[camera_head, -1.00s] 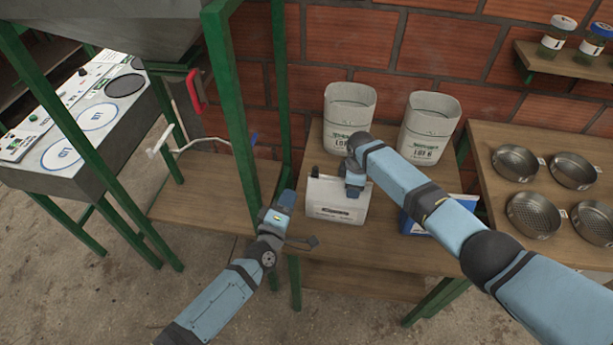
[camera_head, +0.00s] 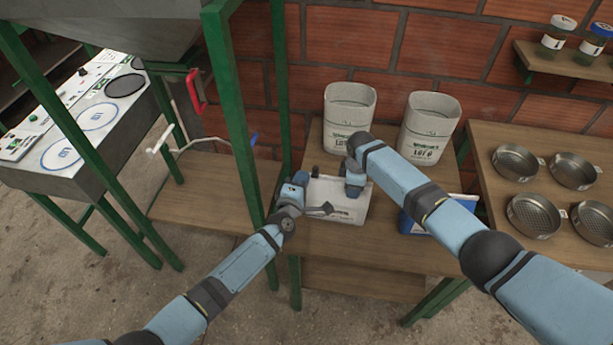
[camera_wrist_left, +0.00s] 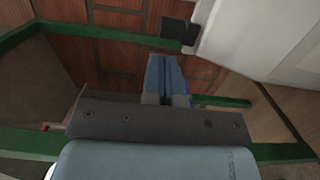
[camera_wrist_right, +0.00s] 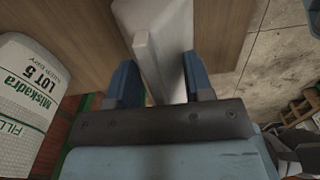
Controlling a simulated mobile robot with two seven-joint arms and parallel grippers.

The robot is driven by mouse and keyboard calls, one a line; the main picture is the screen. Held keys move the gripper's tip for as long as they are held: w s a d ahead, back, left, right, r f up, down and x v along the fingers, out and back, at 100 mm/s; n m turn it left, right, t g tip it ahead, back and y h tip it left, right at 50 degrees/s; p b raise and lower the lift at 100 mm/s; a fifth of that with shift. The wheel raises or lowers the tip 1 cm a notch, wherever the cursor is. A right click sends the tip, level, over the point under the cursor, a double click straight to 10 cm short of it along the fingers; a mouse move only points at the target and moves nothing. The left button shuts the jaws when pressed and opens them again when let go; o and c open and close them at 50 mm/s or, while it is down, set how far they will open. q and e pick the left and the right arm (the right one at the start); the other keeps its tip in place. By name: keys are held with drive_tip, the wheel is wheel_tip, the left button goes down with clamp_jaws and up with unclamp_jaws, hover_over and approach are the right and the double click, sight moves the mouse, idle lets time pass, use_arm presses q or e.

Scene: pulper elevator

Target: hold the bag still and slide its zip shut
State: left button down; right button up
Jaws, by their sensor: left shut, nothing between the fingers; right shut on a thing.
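The white bag (camera_head: 348,213) stands upright on the wooden table, with dark print on its front. My right gripper (camera_head: 354,180) is shut on the bag's top edge near its right end. In the right wrist view, the bag's pale top ridge (camera_wrist_right: 150,60) lies between the two blue fingers. My left gripper (camera_head: 298,178) is shut and empty, beside the bag's upper left end. In the left wrist view, its closed blue fingers (camera_wrist_left: 166,78) are apart from a dark tab (camera_wrist_left: 179,32), probably the zip pull, sticking out from the bag's end (camera_wrist_left: 255,40).
Two pale printed sacks (camera_head: 349,110) (camera_head: 430,125) stand behind the bag. A blue box (camera_head: 412,224) is to its right, partly behind my right arm. A green post (camera_head: 232,110) rises close to my left gripper. Several round sieves (camera_head: 534,215) sit on the right table.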

use_arm(q)
drive_tip(key=shift+w+d, duration=0.45)
drive_tip(key=shift+d, duration=0.2)
drive_tip(key=shift+s+d, duration=0.15)
drive_tip(key=shift+d, duration=0.85)
drive_tip(key=shift+s+d, duration=0.1)
drive_tip(key=shift+d, duration=0.85)
